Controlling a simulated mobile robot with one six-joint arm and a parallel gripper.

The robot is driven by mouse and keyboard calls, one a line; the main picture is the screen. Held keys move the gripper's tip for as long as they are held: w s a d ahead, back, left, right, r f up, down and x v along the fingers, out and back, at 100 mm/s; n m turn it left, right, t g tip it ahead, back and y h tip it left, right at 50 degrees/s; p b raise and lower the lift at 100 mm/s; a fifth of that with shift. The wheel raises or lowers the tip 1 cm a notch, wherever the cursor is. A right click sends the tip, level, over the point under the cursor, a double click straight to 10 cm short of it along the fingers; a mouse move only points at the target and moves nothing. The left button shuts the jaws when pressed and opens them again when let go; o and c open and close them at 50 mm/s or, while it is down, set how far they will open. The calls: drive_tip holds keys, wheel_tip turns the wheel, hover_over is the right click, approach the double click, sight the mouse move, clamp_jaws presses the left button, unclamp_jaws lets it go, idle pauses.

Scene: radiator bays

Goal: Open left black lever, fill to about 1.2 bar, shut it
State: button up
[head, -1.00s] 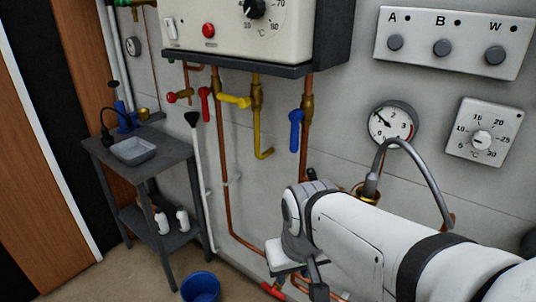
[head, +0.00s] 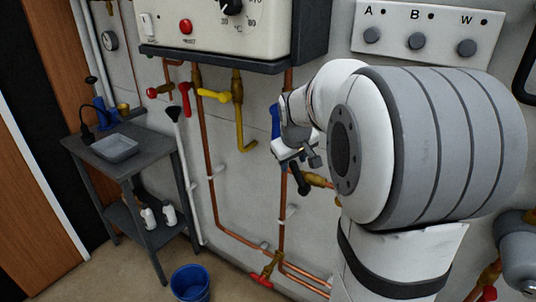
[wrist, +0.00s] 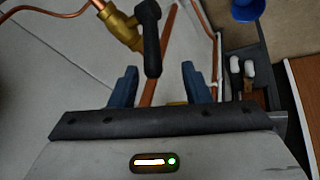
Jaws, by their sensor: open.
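A black lever (head: 298,179) sits on a brass valve (head: 321,180) low on the wall, just below my gripper (head: 298,154) in the head view. In the wrist view the black lever (wrist: 150,40) comes off the brass fitting (wrist: 122,28), and its end shows between the two blue fingers of my gripper (wrist: 157,84). The fingers are apart; I cannot tell whether either touches the lever. The pressure gauge is hidden behind my arm in the head view, so its reading does not show. I see no second black lever.
A blue lever (head: 275,120) is close behind my gripper. Yellow (head: 215,96) and red (head: 185,98) handles hang under the boiler (head: 215,30). A red-handled valve (head: 262,279) sits on low copper pipes. A grey side table (head: 120,150) and blue bucket (head: 190,283) stand left.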

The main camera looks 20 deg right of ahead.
sight(294, 170)
drive_tip(key=shift+w+d+f, duration=0.15)
drive_tip(key=shift+w+d, duration=0.3)
drive_tip(key=shift+w, duration=0.05)
drive_tip(key=shift+w+d+f, duration=0.15)
drive_tip(key=shift+w+f, duration=0.05)
drive_tip(key=shift+f, duration=0.05)
drive_tip(key=x, duration=0.7)
drive_tip(key=shift+p, duration=0.3)
drive_tip(key=shift+r, duration=0.1)
drive_tip(key=shift+c, duration=0.3)
clamp_jaws()
